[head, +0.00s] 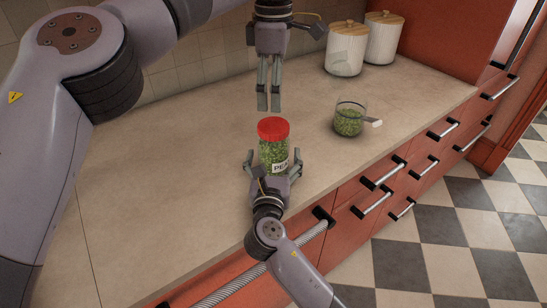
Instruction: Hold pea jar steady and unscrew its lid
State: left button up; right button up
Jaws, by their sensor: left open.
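The pea jar (272,157) stands upright on the counter, clear with green peas inside, a white label partly reading "PEA" and a red lid (272,129). The lid sits on the jar. My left gripper (268,104) points down just above the lid in the picture, its fingers a narrow gap apart, empty and not touching the lid. My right gripper (273,158) comes from the counter's front edge. Its fingers are spread on either side of the jar, with a small gap seen on each side. It hides the jar's lower front.
A glass container of green peas (348,121) with a white-handled scoop (373,123) stands to the right on the counter (170,160). The left of the counter is clear.

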aim_at(273, 125)
jog(key=c, duration=1.7)
pick_arm(q)
jog(key=shift+m, duration=0.3)
pick_arm(e)
grip_shut()
pick_arm(q)
jog(key=m, duration=0.7)
jog(key=shift+m, duration=0.4)
jog(key=m, duration=0.9)
jog(key=shift+m, duration=0.3)
jog(key=shift+f, duration=4)
